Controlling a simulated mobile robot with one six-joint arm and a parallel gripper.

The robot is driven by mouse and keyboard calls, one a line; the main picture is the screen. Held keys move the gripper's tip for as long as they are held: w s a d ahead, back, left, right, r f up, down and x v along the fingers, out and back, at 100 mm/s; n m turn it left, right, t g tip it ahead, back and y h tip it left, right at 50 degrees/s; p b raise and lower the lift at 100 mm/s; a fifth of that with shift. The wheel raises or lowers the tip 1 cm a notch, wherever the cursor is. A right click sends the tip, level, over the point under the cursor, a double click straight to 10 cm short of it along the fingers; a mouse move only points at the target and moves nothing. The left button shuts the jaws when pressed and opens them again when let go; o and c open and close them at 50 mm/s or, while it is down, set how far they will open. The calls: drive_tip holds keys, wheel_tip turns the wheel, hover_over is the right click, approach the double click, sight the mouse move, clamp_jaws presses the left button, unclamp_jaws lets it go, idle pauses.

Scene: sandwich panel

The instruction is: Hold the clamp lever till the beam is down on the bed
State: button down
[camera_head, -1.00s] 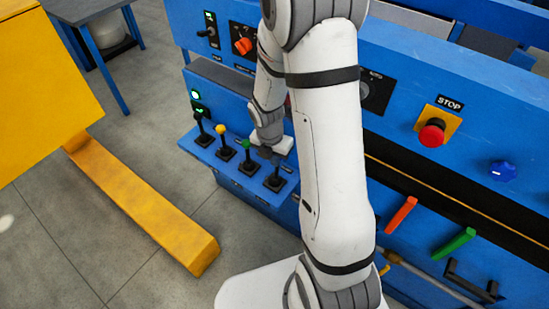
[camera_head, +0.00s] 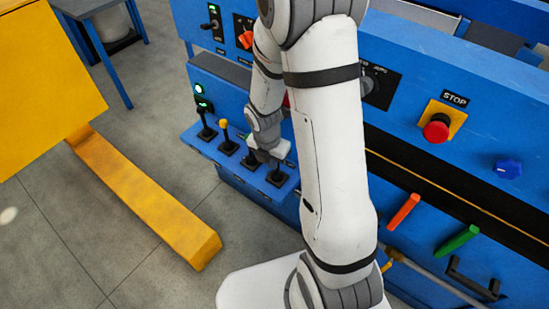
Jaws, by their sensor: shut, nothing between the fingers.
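A row of small levers stands on a blue ledge (camera_head: 213,150) of the machine. I cannot tell which lever is the clamp one. The beam and bed cannot be made out clearly; a dark slot (camera_head: 450,190) runs along the machine.
A red STOP button (camera_head: 436,129), a blue knob (camera_head: 507,169), an orange handle (camera_head: 403,211) and a green handle (camera_head: 457,240) are on the machine's right. A yellow structure (camera_head: 150,200) stands left over open grey floor. A green light (camera_head: 199,89) glows above the levers.

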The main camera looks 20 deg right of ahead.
wheel_tip(320, 180, up, 9)
drive_tip(key=s+a+p, duration=0.1)
drive_tip(key=a+p, duration=0.1)
drive_tip(key=shift+s+a, duration=0.25)
drive_tip(key=shift+s, duration=0.05)
idle(0.3)
drive_tip(key=s+d+r+m+t+p, duration=0.1)
drive_tip(key=s+r+m+p, duration=0.2)
drive_tip(key=s+r+m, duration=0.3)
drive_tip(key=s+d+r+m+t+y+p, duration=0.1)
drive_tip(key=s+r+m+p, duration=0.2)
drive_tip(key=r+m, duration=1.2)
drive_tip(key=s+m, duration=0.3)
drive_tip(key=m, duration=0.2)
drive_tip(key=shift+s+r+m+p, duration=0.3)
drive_tip(key=shift+s+r+m, duration=0.05)
drive_tip(key=shift+r+m, duration=0.05)
